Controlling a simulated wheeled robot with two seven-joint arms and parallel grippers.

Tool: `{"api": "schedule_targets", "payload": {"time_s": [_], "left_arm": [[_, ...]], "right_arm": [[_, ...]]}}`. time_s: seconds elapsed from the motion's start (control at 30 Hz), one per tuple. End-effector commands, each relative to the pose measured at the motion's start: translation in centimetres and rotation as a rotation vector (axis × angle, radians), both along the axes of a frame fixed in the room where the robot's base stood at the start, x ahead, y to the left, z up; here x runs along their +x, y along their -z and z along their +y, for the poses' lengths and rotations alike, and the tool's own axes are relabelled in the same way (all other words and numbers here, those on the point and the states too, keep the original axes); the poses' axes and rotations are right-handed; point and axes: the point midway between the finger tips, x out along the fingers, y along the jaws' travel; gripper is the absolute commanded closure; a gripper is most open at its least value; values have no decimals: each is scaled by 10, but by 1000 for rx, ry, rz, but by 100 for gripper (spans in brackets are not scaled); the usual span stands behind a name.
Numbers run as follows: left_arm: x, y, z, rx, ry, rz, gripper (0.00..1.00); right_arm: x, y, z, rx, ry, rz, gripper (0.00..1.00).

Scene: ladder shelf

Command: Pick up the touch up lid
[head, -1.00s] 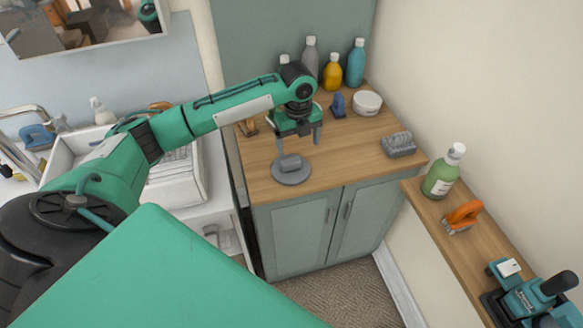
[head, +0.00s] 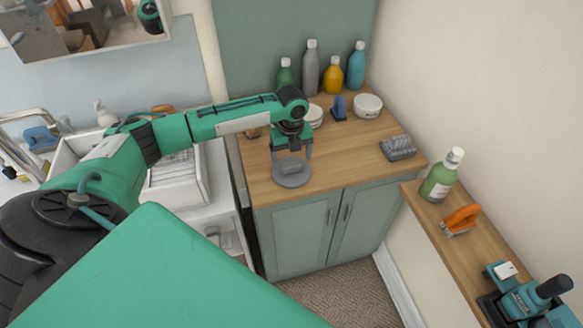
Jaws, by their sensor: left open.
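The lid is a grey round disc with a raised block-like handle (head: 291,180). It lies flat near the front edge of the wooden cabinet top (head: 345,160). My left gripper (head: 291,157) is open and points down right over the lid. Its two fingers are spread to the left and right of the raised handle, with the tips close to handle height. I cannot tell whether either finger touches it. My right gripper is not in view.
Bottles stand at the back, including a tall grey one (head: 310,68) and a yellow one (head: 333,76). A white bowl (head: 368,106), blue object (head: 339,107) and grey ribbed block (head: 398,148) stand right. A side shelf holds a green bottle (head: 441,177) and orange clamp-like tool (head: 461,219).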

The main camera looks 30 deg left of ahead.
Motion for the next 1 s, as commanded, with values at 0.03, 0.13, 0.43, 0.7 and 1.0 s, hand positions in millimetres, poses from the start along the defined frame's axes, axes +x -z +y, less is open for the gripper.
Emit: {"api": "schedule_targets", "payload": {"time_s": [0.03, 0.13, 0.43, 0.7, 1.0], "left_arm": [[-2, 6, -1, -1, 0, 6, 15], [-3, 22, -2, 1, -1, 4, 15], [-2, 39, -2, 0, -1, 0, 15], [-2, 39, -2, 0, -1, 0, 48], [-2, 39, -2, 1, -1, -1, 63]], "right_arm": [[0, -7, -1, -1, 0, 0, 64], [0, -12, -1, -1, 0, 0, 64], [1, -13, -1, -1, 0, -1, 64], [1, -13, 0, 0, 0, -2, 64], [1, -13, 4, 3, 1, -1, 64]]}}
